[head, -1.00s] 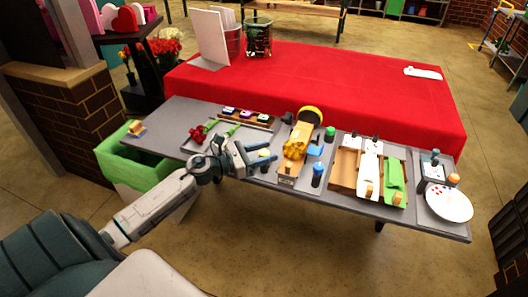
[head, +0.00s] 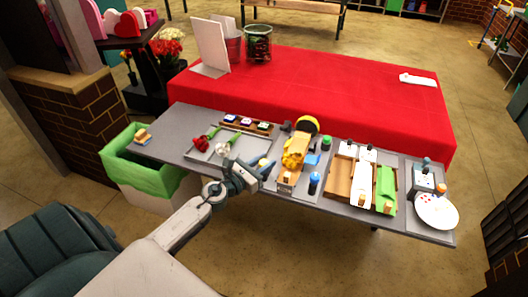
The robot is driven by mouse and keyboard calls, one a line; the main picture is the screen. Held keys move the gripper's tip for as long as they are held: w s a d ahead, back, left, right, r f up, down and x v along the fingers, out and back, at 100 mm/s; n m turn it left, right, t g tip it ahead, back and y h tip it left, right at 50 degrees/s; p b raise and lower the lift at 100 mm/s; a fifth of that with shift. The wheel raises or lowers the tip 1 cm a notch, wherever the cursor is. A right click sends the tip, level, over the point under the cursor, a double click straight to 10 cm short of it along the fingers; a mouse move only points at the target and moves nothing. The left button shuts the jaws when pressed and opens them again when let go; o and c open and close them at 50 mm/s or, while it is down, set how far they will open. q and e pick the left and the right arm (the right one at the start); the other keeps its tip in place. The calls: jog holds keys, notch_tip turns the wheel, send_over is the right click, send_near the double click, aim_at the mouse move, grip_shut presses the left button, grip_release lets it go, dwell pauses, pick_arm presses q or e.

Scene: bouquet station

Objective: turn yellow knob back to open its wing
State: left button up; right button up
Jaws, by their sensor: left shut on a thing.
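The yellow knob (head: 262,162) stands on the grey table at the left side of the wooden bouquet holder. It is small and partly hidden by my left gripper (head: 267,170), which is shut around it. I cannot tell how the yellow knob's wing lies. My right gripper is not in view.
A tray (head: 205,146) with a red rose (head: 200,144) lies left of the gripper, and a wooden rack (head: 246,124) behind it. Wooden trays (head: 341,178) and a white plate (head: 437,212) fill the right. A green-lined bin (head: 140,172) stands at the left end.

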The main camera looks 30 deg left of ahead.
pick_arm(q)
jog(key=n+y+p, duration=0.2)
jog(key=y, duration=0.1)
jog(key=n+y+p, duration=0.1)
jog(key=shift+d+r+y, duration=0.1)
jog(key=shift+r+y, duration=0.2)
jog(key=shift+y, duration=0.1)
jog(key=n+y+p, duration=0.1)
jog(key=n+y, duration=0.1)
jog(key=y, duration=0.1)
jog(key=shift+f+y, duration=0.15)
jog(key=shift+y, duration=0.15)
jog(key=shift+f+n+g+y, duration=0.1)
jog(key=shift+n+g+y, duration=0.6)
jog(key=shift+n+y, duration=0.8)
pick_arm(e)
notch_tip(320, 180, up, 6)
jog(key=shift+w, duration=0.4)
pick_arm(q)
jog(key=shift+y+p, duration=0.3)
jog(key=shift+y, duration=0.1)
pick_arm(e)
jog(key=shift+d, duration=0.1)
pick_arm(q)
jog(key=o, duration=0.9)
